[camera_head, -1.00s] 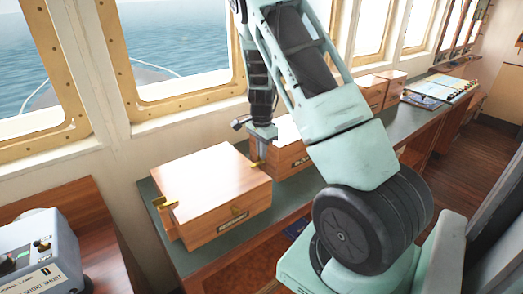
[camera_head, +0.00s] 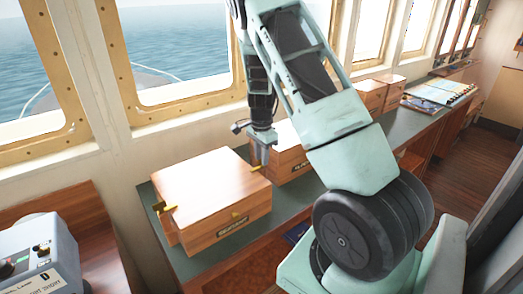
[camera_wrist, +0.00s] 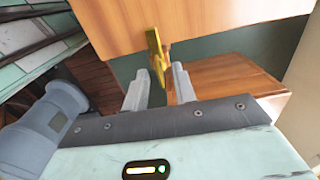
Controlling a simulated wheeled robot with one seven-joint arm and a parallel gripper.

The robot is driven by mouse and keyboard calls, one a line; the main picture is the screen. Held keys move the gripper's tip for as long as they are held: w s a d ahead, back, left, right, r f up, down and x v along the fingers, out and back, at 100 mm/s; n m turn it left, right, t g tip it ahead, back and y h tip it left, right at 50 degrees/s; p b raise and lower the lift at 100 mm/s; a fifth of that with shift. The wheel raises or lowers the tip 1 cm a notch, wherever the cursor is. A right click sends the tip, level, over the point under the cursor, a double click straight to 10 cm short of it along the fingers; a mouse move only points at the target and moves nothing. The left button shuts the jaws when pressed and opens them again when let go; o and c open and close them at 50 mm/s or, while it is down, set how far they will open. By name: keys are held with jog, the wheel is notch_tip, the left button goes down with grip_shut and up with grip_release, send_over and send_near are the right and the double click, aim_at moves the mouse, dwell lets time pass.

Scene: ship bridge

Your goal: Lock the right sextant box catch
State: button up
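The sextant box (camera_head: 205,185) is a closed wooden box on the green counter (camera_head: 155,195), with a dark label on its front. Brass catches show on its left side (camera_head: 165,208), its front (camera_head: 238,213) and its right side (camera_head: 256,169). My gripper (camera_head: 262,158) points down beside the right-side catch. In the wrist view, the two grey fingers of my gripper (camera_wrist: 160,72) are apart. The brass catch (camera_wrist: 156,50) stands out from the box wall (camera_wrist: 210,18), and its lower end lies between the fingers. I cannot tell whether either finger touches it.
A second wooden box (camera_head: 290,158) stands close to the right of my gripper. More boxes (camera_head: 375,93) and an open book (camera_head: 440,92) lie farther along the counter. A grey instrument (camera_head: 40,255) is at lower left. Windows line the wall behind.

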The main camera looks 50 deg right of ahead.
notch_tip(320, 180, up, 17)
jog(key=b, duration=0.3)
jog(key=shift+r+b, duration=0.2)
jog(key=shift+b, duration=0.1)
dwell(0.3)
jog(key=a+f+n+b, duration=0.15)
jog(key=a+n, duration=0.25)
jog(key=a, duration=0.4)
jog(key=s+a+f+n+y, duration=0.1)
jog(key=a+f+n, duration=0.15)
jog(key=a, duration=0.65)
jog(key=a+f+n+b, duration=0.1)
jog(key=a+n, duration=0.4)
jog(key=a, duration=0.3)
jog(key=s+a+f+n+b, duration=0.2)
jog(key=s+a+f+n, duration=0.1)
jog(key=s+a+n, duration=0.9)
jog(key=s+a+f+n, duration=0.3)
jog(key=s+a+n, duration=0.2)
jog(key=s, duration=0.5)
jog(key=shift+a+f+b, duration=0.35)
jog(key=shift+a, duration=0.85)
jog(key=shift+s, duration=0.1)
